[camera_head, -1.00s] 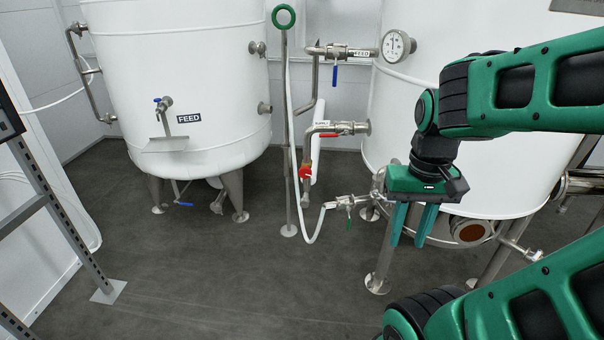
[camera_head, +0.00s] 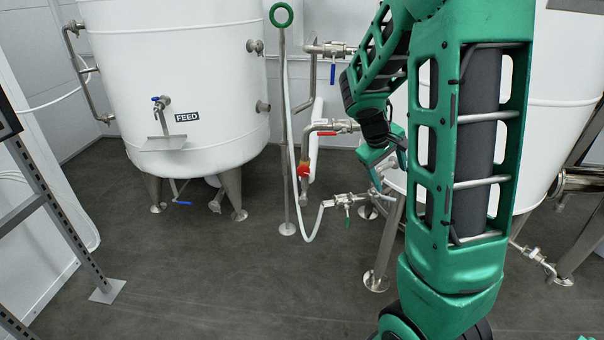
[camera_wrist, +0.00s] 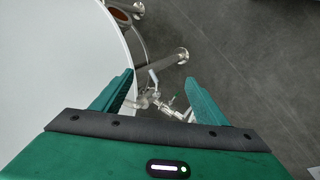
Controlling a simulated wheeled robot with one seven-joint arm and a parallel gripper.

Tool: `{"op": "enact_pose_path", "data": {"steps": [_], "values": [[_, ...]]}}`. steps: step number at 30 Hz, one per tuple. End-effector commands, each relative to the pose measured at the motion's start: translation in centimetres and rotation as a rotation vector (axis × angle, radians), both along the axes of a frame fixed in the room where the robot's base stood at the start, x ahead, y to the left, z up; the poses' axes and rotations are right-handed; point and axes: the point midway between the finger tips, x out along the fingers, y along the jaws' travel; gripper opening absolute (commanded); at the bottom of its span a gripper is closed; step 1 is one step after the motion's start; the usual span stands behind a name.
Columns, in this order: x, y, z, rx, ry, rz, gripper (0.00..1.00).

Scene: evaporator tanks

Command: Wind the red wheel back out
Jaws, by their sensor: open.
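A small round red wheel (camera_head: 303,171) sits on the vertical pipe between the two white tanks in the head view. Its turning position is too small to tell. My gripper (camera_head: 378,180) is to the right of the red wheel, in front of the right tank, apart from the wheel and partly hidden by my arm. In the wrist view my gripper (camera_wrist: 160,92) is open with nothing between its fingers. The fingers point toward steel pipe fittings (camera_wrist: 152,100) beyond them. I cannot make out the red wheel in the wrist view.
A red lever (camera_head: 326,133) is on the pipe above the wheel. A green-ringed post (camera_head: 286,110) and white hose (camera_head: 322,222) stand beside it. A lower valve with a green handle (camera_head: 347,212) sits below. The dark floor (camera_head: 200,280) in front is clear.

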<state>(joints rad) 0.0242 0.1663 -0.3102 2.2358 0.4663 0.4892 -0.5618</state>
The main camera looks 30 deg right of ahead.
Motion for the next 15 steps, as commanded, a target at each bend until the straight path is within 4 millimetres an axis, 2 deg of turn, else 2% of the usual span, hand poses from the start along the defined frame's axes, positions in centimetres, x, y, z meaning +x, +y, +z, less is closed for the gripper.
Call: {"op": "enact_pose_path", "data": {"steps": [1,6,15], "values": [[1.8,-0.8,-0.9,-0.045,0.026,0.048,0.67],[7.5,-3.6,-2.9,-0.212,0.106,0.214,0.67],[17.4,-6.1,-6.9,-0.527,0.292,0.541,0.67]]}}
